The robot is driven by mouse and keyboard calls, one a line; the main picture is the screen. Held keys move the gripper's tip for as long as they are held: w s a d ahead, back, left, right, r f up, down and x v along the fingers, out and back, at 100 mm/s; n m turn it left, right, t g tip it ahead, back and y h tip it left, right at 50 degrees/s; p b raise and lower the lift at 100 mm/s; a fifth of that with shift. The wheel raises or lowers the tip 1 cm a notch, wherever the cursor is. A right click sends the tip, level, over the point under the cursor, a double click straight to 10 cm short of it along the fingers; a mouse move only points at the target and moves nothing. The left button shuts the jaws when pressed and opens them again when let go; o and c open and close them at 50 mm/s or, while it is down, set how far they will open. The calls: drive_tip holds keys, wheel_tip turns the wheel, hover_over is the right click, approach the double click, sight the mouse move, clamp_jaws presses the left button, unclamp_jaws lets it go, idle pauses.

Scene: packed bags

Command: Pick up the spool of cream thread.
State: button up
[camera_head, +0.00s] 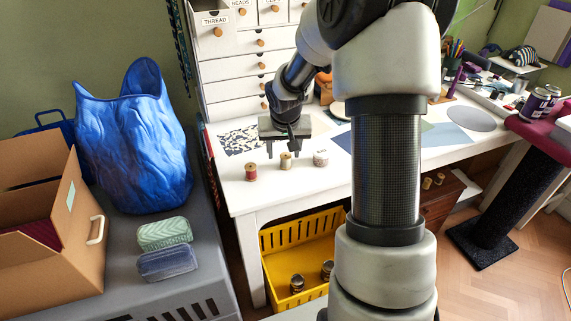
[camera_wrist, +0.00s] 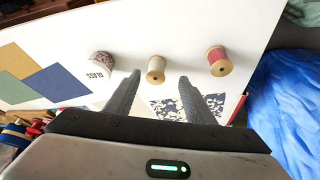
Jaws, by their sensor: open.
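The spool of cream thread (camera_head: 285,161) stands upright on the white table near its front edge, between two other small items. In the wrist view the cream spool (camera_wrist: 156,69) is beyond and between my fingertips, not touched by them. My gripper (camera_head: 285,151) is open and empty, pointing down just above and behind the spool in the head view; its two fingers also show in the wrist view (camera_wrist: 160,76). A red spool (camera_head: 250,172) stands to the left of the cream one, and a pale patterned cylinder (camera_head: 321,158) to the right.
The white table (camera_head: 260,200) carries flat fabric pieces (camera_head: 242,140) behind the spools. A white drawer unit (camera_head: 230,70) stands at the back. A yellow crate (camera_head: 305,238) with small jars is below the front edge. A blue bag (camera_head: 135,140) stands at left.

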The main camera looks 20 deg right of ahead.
sight(286, 157)
drive_tip(key=x, duration=0.1)
drive_tip(key=b+x, duration=0.1)
drive_tip(key=x, duration=0.1)
drive_tip(key=d+x, duration=0.1)
drive_tip(key=x, duration=0.1)
drive_tip(key=shift+w+f+b, duration=0.1)
drive_tip(key=shift+w+b, duration=0.05)
drive_tip(key=shift+b, duration=0.25)
drive_tip(key=c, duration=1.1)
